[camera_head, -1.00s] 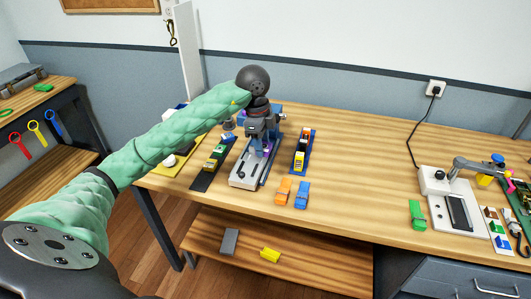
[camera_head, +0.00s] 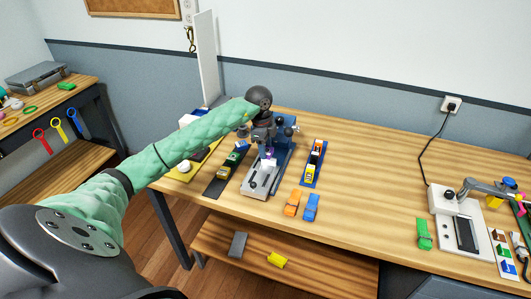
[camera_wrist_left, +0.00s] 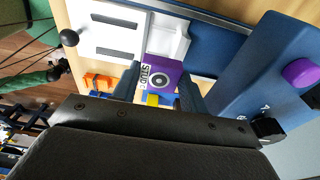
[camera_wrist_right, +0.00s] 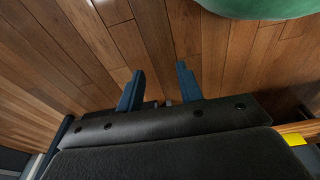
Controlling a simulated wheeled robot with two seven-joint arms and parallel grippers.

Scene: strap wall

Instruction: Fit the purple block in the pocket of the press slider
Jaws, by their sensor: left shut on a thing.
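The purple block (camera_wrist_left: 160,76), with dark lettering and a ring mark on its face, is between the fingers of my left gripper (camera_wrist_left: 165,97), which is shut on it. In the left wrist view the block's far end meets the edge of the white pocket piece (camera_wrist_left: 172,38) of the press slider; I cannot tell whether it is above it or inside. In the head view my left gripper (camera_head: 267,150) points down over the far part of the grey press base (camera_head: 258,182), mostly hiding the block. My right gripper (camera_wrist_right: 160,88) is open and empty, above the wooden floor.
The blue press body (camera_wrist_left: 245,75) with a purple knob (camera_wrist_left: 299,72) stands close beside my left gripper. Trays with toy vehicles flank the press, one at the right (camera_head: 314,165). Orange (camera_head: 292,203) and blue (camera_head: 312,207) pieces lie in front. The table's middle right is clear.

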